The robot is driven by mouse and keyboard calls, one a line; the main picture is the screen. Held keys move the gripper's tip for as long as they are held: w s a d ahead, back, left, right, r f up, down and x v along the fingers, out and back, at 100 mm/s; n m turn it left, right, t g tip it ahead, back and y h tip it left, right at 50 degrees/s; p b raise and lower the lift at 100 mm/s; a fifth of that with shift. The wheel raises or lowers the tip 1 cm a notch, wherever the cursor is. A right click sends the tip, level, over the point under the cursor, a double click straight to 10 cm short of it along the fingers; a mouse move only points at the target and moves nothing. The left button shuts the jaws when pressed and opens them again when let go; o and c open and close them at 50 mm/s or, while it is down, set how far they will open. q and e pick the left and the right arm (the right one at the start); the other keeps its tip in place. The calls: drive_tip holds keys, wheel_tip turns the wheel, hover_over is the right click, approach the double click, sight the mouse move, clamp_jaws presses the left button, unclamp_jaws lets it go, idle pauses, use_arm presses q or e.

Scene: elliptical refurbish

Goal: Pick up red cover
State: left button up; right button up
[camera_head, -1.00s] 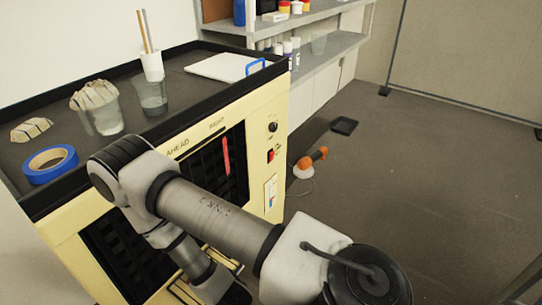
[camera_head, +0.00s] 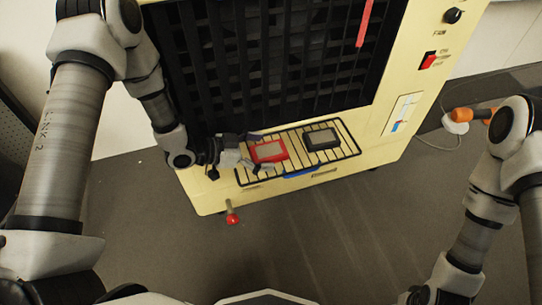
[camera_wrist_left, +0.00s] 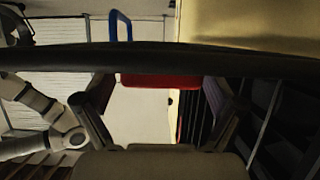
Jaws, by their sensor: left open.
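A black cover (camera_head: 322,139) lies right of the red one on the tray. The dark grille (camera_head: 280,70) rises behind. A red knob (camera_head: 232,218) sticks out below. An orange tool (camera_head: 470,114) lies on the floor at right. Floor before the machine is clear.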

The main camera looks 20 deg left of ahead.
use_arm(q)
drive_tip(key=shift+w+d+f, duration=0.3)
drive_tip(key=shift+w+d, duration=0.1)
drive_tip(key=shift+d, duration=0.15)
drive_tip(key=shift+a, duration=0.1)
drive_tip(key=shift+c, duration=1)
drive_tip(key=c, duration=1.3)
drive_tip(key=shift+o, duration=0.2)
